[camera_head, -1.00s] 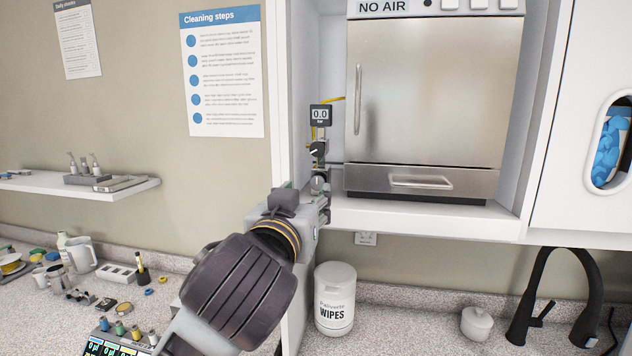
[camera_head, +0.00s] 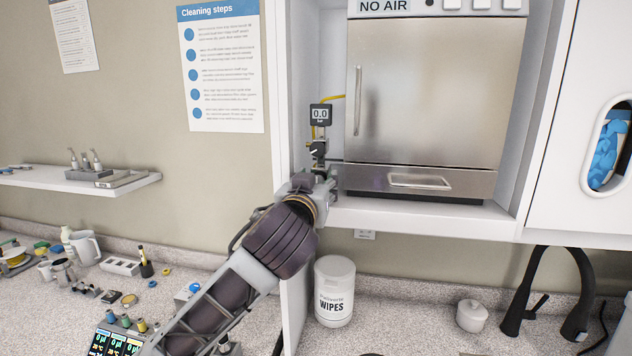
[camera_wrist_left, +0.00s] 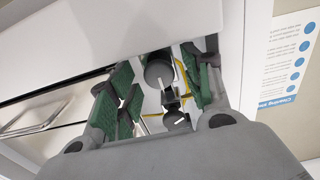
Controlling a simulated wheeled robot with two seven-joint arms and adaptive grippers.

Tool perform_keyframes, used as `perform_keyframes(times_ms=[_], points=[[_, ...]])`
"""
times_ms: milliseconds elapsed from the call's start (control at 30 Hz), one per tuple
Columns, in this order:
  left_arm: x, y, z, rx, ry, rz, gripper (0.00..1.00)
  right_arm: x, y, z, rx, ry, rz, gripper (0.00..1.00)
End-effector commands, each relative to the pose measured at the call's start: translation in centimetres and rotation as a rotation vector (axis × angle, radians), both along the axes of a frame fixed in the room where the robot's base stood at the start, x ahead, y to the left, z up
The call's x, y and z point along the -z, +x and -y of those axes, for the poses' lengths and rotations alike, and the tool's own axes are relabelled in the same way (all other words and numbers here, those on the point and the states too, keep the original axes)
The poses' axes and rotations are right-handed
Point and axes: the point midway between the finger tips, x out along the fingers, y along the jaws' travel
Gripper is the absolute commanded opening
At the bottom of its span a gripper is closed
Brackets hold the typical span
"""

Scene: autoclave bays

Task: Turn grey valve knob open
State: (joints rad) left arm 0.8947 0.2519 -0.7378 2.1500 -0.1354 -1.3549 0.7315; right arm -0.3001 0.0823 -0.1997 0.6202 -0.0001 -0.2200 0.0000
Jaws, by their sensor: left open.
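The grey valve knob (camera_wrist_left: 159,72) shows in the left wrist view as a round disc with a pale mark, between the green pads of my left gripper (camera_wrist_left: 157,78). The gripper is open, with a pad on either side of the knob; I cannot tell whether they touch it. In the head view my left gripper (camera_head: 324,186) is at the valve beside the autoclave and hides the grey knob. A darker knob (camera_head: 317,150) with a white pointer sits above it, under the gauge (camera_head: 320,114) reading 0.0. My right gripper is not in view.
The steel autoclave (camera_head: 430,100) stands right of the valve in a white bay, with a yellow tube (camera_head: 335,98) behind. The bay's left wall (camera_head: 283,90) is close to my left arm. A wipes tub (camera_head: 334,292) stands on the counter below.

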Motion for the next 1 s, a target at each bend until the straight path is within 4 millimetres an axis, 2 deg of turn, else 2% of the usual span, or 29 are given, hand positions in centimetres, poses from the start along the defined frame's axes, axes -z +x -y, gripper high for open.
perform_keyframes(times_ms=[267, 633, 1000], points=[[0.03, 0.08, 0.02, 0.0, 0.0, 0.0, 0.49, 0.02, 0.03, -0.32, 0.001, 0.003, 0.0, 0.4], [0.01, 0.05, 0.02, 0.0, 0.0, 0.001, 0.04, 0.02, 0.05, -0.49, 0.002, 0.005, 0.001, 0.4], [0.08, 0.0, 0.09, 0.002, -0.054, -0.009, 0.04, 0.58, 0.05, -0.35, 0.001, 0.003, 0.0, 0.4]])
